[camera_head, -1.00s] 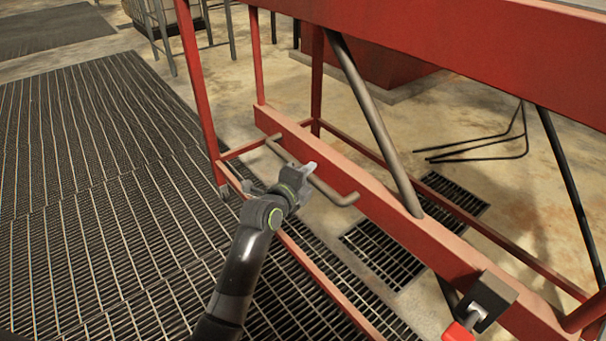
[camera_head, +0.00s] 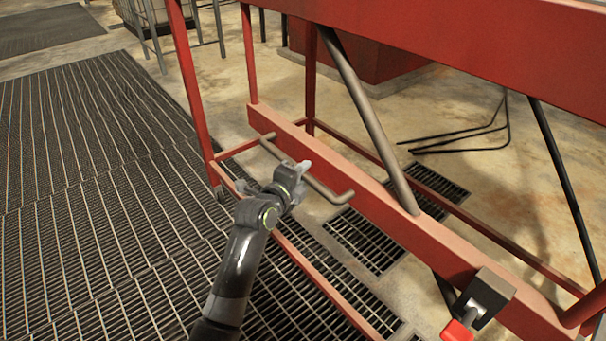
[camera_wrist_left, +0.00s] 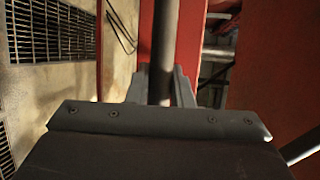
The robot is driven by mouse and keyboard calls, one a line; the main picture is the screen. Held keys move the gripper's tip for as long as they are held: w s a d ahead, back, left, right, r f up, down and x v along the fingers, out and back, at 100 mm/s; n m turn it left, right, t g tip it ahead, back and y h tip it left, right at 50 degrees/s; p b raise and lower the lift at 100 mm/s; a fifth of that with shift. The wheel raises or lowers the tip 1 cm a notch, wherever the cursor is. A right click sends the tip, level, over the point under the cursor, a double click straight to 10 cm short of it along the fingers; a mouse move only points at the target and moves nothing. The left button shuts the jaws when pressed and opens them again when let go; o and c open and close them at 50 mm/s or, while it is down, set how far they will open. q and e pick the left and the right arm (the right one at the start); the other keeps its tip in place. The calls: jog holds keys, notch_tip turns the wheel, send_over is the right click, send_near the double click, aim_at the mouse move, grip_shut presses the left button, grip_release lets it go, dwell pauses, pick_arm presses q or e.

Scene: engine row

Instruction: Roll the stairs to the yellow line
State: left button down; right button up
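The stairs (camera_head: 440,247) are a red metal frame that fills the right half of the head view. A grey bar handle (camera_head: 331,193) is fixed along their low side beam. My left gripper (camera_head: 294,172) is at this handle. In the left wrist view the bar (camera_wrist_left: 163,45) runs between the two fingers (camera_wrist_left: 161,85), which sit close on both sides of it. The gripper looks shut on the handle. A black clamp with a red lever (camera_head: 459,330) sits on the beam at lower right. The yellow line is not in view. My right gripper is not in view.
A dark floor grating (camera_head: 95,200) spreads over the left side. Smaller drain grates (camera_head: 365,238) lie under the stairs. Bent black rods (camera_head: 465,141) lie on the bare concrete behind. A red block (camera_head: 355,60) stands at the back. The floor at left looks clear.

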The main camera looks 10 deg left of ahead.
pick_arm(q)
jog(key=c, duration=1.5)
grip_release()
jog(key=shift+r, duration=0.1)
jog(key=shift+c, duration=0.2)
jog(key=shift+o, duration=1.2)
jog(key=shift+d, duration=0.1)
jog(key=b+v, duration=0.1)
jog(key=v, duration=1.6)
jog(key=shift+s, duration=0.2)
